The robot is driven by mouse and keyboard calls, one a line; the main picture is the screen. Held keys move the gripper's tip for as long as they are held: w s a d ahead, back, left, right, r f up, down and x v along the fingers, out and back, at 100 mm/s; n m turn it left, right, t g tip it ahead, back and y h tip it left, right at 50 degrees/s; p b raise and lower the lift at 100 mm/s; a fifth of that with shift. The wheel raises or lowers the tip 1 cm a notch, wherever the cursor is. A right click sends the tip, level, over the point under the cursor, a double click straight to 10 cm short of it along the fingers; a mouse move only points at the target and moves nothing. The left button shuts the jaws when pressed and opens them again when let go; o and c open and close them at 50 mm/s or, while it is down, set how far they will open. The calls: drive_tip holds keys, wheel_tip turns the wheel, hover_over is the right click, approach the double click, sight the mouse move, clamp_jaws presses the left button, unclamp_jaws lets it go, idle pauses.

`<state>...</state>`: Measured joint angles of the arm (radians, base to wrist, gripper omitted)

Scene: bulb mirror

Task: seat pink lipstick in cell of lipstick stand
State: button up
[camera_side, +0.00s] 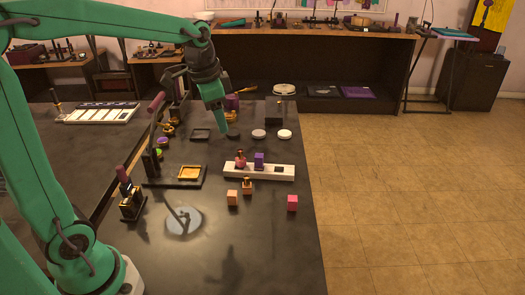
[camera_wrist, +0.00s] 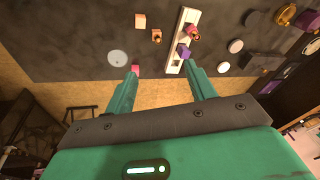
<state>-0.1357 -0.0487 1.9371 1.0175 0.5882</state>
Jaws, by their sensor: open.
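A small pink block (camera_side: 292,203), taken as the pink lipstick, stands on the dark table near its right edge. In the wrist view it (camera_wrist: 135,69) shows beside the left fingertip. The white lipstick stand (camera_side: 288,175) lies behind it. A reddish bottle-like piece (camera_side: 240,159) sits at its left, a purple block (camera_side: 259,160) in the middle, and its right cell (camera_side: 279,169) looks empty. The stand (camera_wrist: 187,20) also shows in the wrist view. My gripper (camera_side: 222,127) is open and empty, raised above the table behind and left of the stand; its fingers (camera_wrist: 163,72) are spread apart.
Two peach and copper pieces, a block (camera_side: 232,198) and a small bottle (camera_side: 247,187), stand in front of the stand. A round mirror (camera_side: 184,221) and a black tray (camera_side: 176,183) lie left. A dark lipstick tube (camera_side: 131,207) stands further left. Round discs (camera_side: 284,134) lie behind.

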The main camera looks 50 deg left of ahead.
drive_tip(key=s+d+n+t, duration=0.1)
drive_tip(key=s+d+n, duration=0.1)
drive_tip(key=s, duration=0.6)
drive_tip(key=s+d+n+t, duration=0.2)
drive_tip(key=s+d+n, duration=0.1)
drive_tip(key=s, duration=0.5)
drive_tip(key=shift+s+d+f, duration=0.15)
drive_tip(key=shift+s+f, duration=0.05)
drive_tip(key=shift+f, duration=0.2)
drive_tip(key=shift+c, duration=0.4)
drive_tip(key=shift+c, duration=0.5)
drive_tip(key=shift+w, duration=0.1)
